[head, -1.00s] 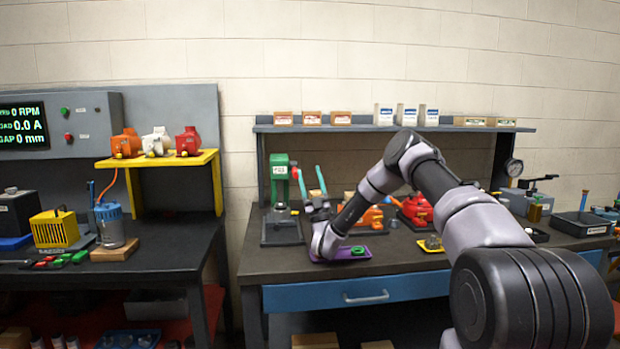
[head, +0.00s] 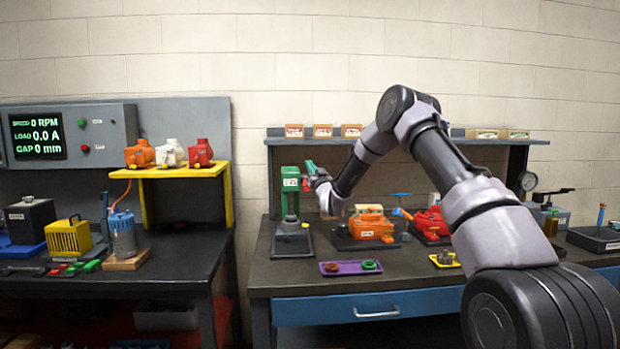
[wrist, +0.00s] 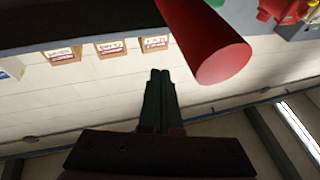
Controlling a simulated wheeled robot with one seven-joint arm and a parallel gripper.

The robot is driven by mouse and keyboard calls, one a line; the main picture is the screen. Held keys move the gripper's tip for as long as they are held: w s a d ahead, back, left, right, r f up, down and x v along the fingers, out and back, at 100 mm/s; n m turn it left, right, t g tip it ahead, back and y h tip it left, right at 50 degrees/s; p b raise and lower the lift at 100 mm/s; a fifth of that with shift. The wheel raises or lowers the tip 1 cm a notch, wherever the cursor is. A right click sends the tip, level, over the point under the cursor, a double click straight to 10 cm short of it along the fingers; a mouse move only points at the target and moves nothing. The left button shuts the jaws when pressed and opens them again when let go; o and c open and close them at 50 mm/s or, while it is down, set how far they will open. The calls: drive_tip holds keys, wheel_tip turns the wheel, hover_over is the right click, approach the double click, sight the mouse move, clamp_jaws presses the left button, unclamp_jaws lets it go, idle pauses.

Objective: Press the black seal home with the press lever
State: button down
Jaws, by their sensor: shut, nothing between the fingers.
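The green press (head: 290,192) stands on a dark base plate at the left end of the right bench. A red rod-like end, which looks like its lever handle (wrist: 215,55), shows large in the wrist view beside my fingers. My gripper (head: 310,166) is just right of the press head, pointing up, with its fingers together and empty; the closed fingers also show in the wrist view (wrist: 160,80). The handle and fingers look apart there. I cannot make out the black seal; the spot under the press is dark and small.
A purple tray (head: 342,268) with a brown and a green ring lies in front. An orange motor (head: 371,224) and a red motor (head: 432,222) stand to the right. A shelf with small boxes (head: 322,131) is behind my gripper.

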drive_tip(key=r+g, duration=0.1)
drive_tip(key=w+a+g, duration=0.1)
drive_tip(key=shift+w+a+r+g, duration=0.15)
drive_tip(key=shift+w+r+g, duration=0.1)
drive_tip(key=shift+r+g, duration=0.15)
drive_tip(key=shift+a+r+m+g+h, duration=0.2)
drive_tip(key=shift+r+m+g+h, duration=0.15)
drive_tip(key=shift+g, duration=0.45)
drive_tip(key=shift+s+r+g+h, duration=0.25)
drive_tip(key=shift+g+h, duration=0.1)
drive_tip(key=shift+g, duration=0.25)
drive_tip(key=s+d+r+m+g+h, duration=0.1)
drive_tip(key=s+d+r+g, duration=0.1)
drive_tip(key=s+g, duration=0.25)
drive_tip(key=s+d+r+m+g+h, duration=0.1)
drive_tip(key=s+r+m+g+h, duration=0.15)
drive_tip(key=s, duration=0.35)
drive_tip(key=shift+n+y, duration=0.4)
drive_tip(key=shift+y, duration=0.05)
drive_tip(key=x, duration=0.3)
drive_tip(key=s+f+x, duration=0.1)
drive_tip(key=x, duration=0.7)
drive_tip(key=shift+s+f, duration=0.2)
drive_tip(key=shift+f, duration=0.35)
drive_tip(key=shift+a+f, duration=0.15)
drive_tip(key=shift+f, duration=0.45)
